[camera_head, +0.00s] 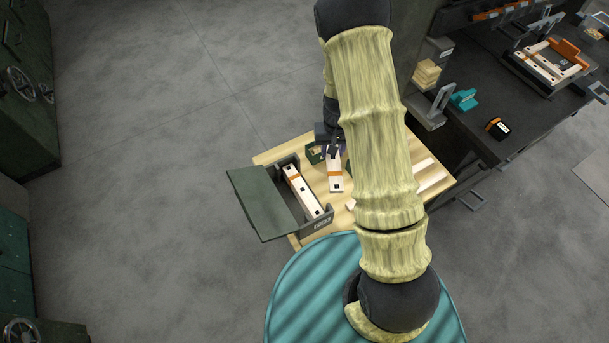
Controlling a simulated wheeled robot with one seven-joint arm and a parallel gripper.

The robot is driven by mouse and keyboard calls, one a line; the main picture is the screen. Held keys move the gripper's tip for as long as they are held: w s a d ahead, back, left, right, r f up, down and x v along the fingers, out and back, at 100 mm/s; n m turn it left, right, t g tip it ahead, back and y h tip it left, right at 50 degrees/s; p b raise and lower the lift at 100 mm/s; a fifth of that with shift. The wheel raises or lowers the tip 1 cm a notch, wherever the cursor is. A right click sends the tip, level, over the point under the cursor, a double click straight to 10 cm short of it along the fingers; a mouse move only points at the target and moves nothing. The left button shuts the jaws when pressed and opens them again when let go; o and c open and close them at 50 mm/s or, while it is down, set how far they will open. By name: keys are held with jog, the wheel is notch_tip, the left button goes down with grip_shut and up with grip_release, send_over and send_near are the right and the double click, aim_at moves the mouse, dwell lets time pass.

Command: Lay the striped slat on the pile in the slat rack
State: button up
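The slat rack (325,225) is a grey open box on the wooden table. Pale slats lie in it, the top one (305,196) with dark square marks and an orange band near its far end. A second pale slat with an orange band (335,178) is outside the rack, just to its right, roughly lengthwise to the view. My gripper (334,149) is at the far end of this second slat. The fingers are small and dark here, so I cannot tell whether they are closed on it, or whether the slat is raised off the table.
A dark green panel (262,203) stands out on the rack's left side. A small green bin (314,154) is behind the rack. More pale slats (431,177) lie on the wooden table (273,154) at right. My arm hides the table's middle. A dark workbench (470,125) stands at right.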

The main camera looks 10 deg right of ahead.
jog(key=s+a+f+m, duration=0.2)
jog(key=a+f+m, duration=0.1)
jog(key=m, duration=1.2)
jog(key=s+a+f+m, duration=0.2)
jog(key=a+f+m, duration=0.2)
jog(key=m, duration=1.1)
jog(key=shift+a+m, duration=0.4)
jog(key=shift+a, duration=0.45)
jog(key=shift+f, duration=0.15)
jog(key=b, duration=0.5)
send_over(305, 192)
notch_tip(305, 192, down, 5)
jog(key=shift+s, duration=0.1)
jog(key=shift+f+b, duration=0.55)
jog(key=shift+f, duration=0.1)
jog(key=shift+a+f, duration=0.1)
jog(key=shift+f, duration=0.3)
